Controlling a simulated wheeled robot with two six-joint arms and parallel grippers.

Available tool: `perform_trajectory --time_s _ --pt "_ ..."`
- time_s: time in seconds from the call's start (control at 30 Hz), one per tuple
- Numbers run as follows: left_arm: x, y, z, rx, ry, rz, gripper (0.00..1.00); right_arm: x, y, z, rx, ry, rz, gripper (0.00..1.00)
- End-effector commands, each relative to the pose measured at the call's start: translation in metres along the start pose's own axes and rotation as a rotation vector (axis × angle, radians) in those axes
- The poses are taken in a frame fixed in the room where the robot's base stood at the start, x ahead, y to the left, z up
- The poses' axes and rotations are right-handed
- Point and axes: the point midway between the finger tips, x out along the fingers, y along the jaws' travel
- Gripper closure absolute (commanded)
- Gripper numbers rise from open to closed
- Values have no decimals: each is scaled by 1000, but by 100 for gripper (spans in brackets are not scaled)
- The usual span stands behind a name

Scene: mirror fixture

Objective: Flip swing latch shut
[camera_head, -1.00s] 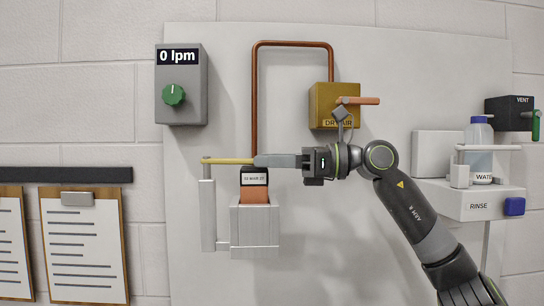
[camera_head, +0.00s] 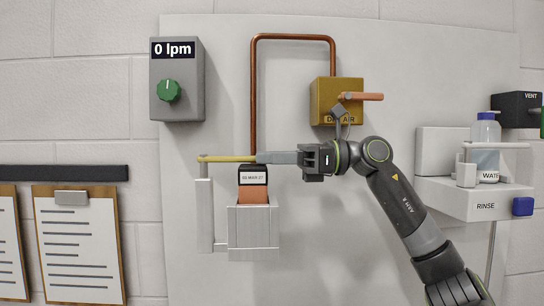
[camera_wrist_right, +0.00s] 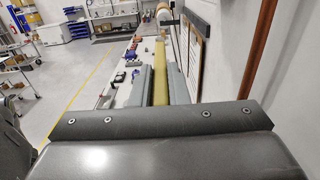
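A yellow swing latch arm (camera_head: 228,159) lies about level, reaching right from the top of a pale post above the pale fixture block (camera_head: 253,232). A dark, white-labelled piece with an orange-brown lower part (camera_head: 253,182) sits in the block, just below the arm. My right gripper (camera_head: 262,158) comes in from the right and meets the arm's right part. In the right wrist view the yellow arm (camera_wrist_right: 160,75) lies between both grey fingers, with no clear gap, so the gripper looks shut on it. My left gripper is not in view.
A copper pipe (camera_head: 254,95) runs behind my fingers to the yellow dry air box (camera_head: 325,90). A grey box with a green knob (camera_head: 168,90) reads 0 lpm. The rinse shelf (camera_head: 475,203) holds a bottle at right. Clipboards (camera_head: 78,245) hang lower left.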

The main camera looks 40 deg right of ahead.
Motion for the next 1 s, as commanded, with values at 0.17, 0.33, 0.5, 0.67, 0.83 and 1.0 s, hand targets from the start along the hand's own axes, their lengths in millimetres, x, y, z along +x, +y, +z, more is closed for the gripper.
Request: perform_trajectory --time_s 0.17,0.33,0.5,0.67,0.83,1.0 --pt "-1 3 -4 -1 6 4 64 -1 -3 0 2 -3 13 100" --pt "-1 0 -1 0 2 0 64 -1 -2 0 2 -4 13 100" --pt "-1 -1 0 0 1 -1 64 -1 -2 0 2 -3 13 64" --pt "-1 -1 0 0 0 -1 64 -1 -2 -1 1 -2 13 64" --pt "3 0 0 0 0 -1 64 -4 -3 -2 2 -2 11 64" --pt "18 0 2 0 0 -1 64 -26 -4 -6 1 -2 7 64"
